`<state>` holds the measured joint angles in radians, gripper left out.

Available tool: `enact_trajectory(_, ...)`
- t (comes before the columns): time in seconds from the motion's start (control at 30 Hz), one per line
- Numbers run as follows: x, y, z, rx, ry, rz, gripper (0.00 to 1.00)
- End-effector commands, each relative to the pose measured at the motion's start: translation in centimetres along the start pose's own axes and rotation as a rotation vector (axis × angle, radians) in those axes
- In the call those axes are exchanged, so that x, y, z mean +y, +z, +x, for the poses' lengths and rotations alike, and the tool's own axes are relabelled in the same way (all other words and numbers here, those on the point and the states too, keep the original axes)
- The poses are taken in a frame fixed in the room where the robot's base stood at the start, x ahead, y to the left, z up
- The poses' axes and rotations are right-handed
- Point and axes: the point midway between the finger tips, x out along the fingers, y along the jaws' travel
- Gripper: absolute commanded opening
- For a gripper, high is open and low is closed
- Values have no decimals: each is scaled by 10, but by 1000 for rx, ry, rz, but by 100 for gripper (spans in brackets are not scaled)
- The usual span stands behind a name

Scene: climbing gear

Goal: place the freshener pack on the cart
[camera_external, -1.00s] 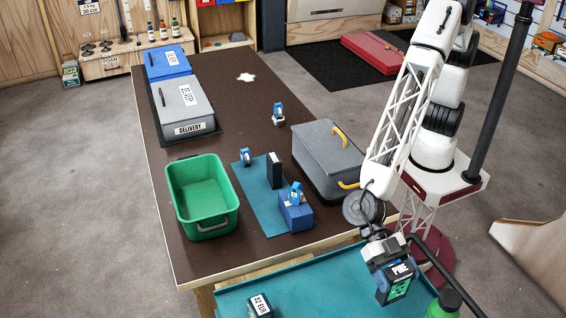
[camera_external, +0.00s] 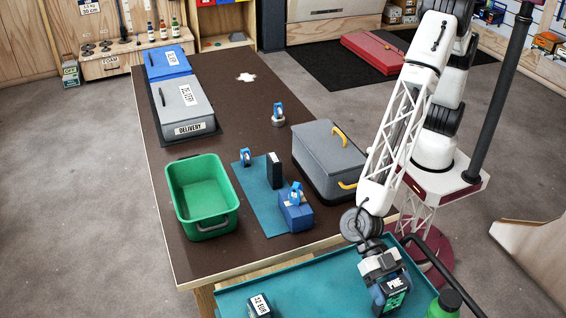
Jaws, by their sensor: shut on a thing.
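The freshener pack (camera_external: 394,296) is a small dark pack with a green front and white lettering. My gripper (camera_external: 385,282) is shut on it, at the lower right of the view. The cart (camera_external: 318,285) is the teal tray-topped surface along the bottom edge. The pack is over the right part of the cart; I cannot tell whether it touches the surface.
A dark box with a white price label (camera_external: 260,305) is on the cart's left part. A green bottle (camera_external: 444,304) and a black handle bar (camera_external: 440,268) are at its right. The table (camera_external: 240,258) behind carries a green bin (camera_external: 200,197) and a grey case (camera_external: 325,160).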

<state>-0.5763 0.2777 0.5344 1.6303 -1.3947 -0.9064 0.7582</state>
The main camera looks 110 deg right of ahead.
Motion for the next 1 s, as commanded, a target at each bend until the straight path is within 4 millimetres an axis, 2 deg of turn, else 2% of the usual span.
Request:
enact_trajectory(0.47,0,4,2,0,0,-2,45)
enact_trajectory(0.5,0,3,2,0,0,-2,80)
enact_trajectory(0.63,0,3,2,0,0,-2,100)
enact_trajectory(1.0,0,1,1,1,1,-2,100)
